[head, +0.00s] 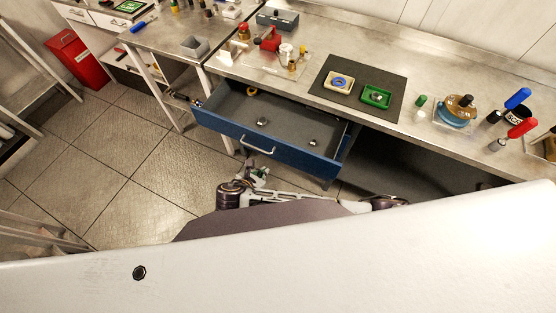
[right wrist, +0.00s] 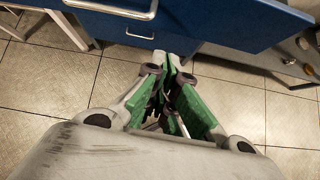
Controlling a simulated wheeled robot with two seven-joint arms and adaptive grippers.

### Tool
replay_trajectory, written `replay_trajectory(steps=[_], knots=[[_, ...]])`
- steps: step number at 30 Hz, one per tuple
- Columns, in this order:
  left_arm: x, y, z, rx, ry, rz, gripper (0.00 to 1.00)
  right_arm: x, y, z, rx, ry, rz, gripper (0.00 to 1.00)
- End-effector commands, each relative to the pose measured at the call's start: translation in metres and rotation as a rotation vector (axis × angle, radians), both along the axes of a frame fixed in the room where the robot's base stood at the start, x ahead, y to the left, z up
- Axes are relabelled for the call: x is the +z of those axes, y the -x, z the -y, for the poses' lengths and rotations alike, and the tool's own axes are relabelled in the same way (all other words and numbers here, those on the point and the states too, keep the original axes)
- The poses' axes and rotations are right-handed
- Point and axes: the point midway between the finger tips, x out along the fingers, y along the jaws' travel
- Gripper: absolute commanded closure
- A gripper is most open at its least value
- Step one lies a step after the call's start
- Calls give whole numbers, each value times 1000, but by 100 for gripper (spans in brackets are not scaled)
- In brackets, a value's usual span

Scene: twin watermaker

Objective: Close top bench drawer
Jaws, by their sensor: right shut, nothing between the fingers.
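The blue top bench drawer (head: 300,160) is pulled well out from under the metal bench, open toward me. Its grey inside shows a few small metal parts and a yellow ring. Its pale bar handle (head: 258,150) is on the front face. The handle also shows at the top of the right wrist view (right wrist: 115,8), on the blue front (right wrist: 215,18). My right gripper (head: 255,172) is just in front of the drawer, near the handle. Its green-sided fingers (right wrist: 172,58) are shut and empty, and I cannot tell whether they touch the front. My left gripper is not in view.
The bench top (head: 310,100) carries a dark mat (head: 358,88) with two small trays, a red device (head: 268,40) and screwdrivers at the right. A red bin (head: 77,58) stands at the far left. The tiled floor (head: 130,165) left of the drawer is clear.

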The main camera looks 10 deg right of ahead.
Motion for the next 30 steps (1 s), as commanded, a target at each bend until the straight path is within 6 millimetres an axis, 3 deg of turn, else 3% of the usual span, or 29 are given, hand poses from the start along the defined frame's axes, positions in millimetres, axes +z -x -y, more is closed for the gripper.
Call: replay_trajectory(steps=[6,19,30], knots=[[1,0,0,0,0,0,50,8,-1,2,59,84,12,100],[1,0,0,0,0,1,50,6,-2,3,58,84,12,100],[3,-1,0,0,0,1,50,-13,-20,16,57,86,12,100]])
